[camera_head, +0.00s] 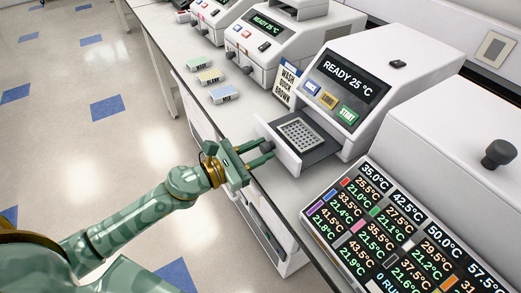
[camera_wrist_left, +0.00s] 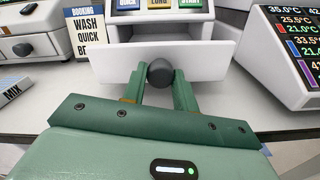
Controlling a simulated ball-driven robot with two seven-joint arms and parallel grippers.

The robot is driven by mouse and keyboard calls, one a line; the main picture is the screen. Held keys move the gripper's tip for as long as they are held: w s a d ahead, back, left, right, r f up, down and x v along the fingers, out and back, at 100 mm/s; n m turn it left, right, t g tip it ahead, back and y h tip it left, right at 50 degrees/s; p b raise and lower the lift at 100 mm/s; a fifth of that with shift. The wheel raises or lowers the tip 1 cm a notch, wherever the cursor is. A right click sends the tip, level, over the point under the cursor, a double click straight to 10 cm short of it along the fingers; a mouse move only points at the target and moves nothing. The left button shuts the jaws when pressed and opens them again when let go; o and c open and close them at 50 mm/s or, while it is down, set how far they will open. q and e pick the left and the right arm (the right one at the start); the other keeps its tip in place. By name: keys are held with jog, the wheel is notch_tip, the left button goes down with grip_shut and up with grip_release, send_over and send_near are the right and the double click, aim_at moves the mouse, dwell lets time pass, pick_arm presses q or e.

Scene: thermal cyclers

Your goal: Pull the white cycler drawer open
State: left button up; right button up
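The white cycler (camera_head: 385,75) has a screen reading READY 25 °C. Its white drawer (camera_head: 283,148) stands out from the front, with a grey well block (camera_head: 302,132) showing inside it. In the left wrist view, the drawer's white front panel (camera_wrist_left: 215,62) carries a dark round knob (camera_wrist_left: 160,73). My left gripper (camera_head: 262,154) is at the drawer front. In the left wrist view, its two green fingers (camera_wrist_left: 160,80) lie on either side of the knob, close against it, and appear shut on it. My right gripper is not in view.
A temperature display panel (camera_head: 400,235) and a white unit with a black knob (camera_head: 498,153) stand at right. Another cycler (camera_head: 275,45) stands behind a booking card (camera_head: 288,84). Small labelled blocks (camera_head: 210,76) sit near the bench edge. Open floor (camera_head: 100,150) lies left.

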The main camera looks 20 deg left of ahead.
pick_arm(q)
jog(key=o, duration=0.4)
jog(key=shift+s+a+f, duration=0.15)
jog(key=shift+s, duration=0.15)
jog(key=b+v, duration=0.3)
jog(key=v, duration=1.2)
jog(key=shift+s+a+b, duration=0.2)
jog(key=shift+s+b, duration=0.1)
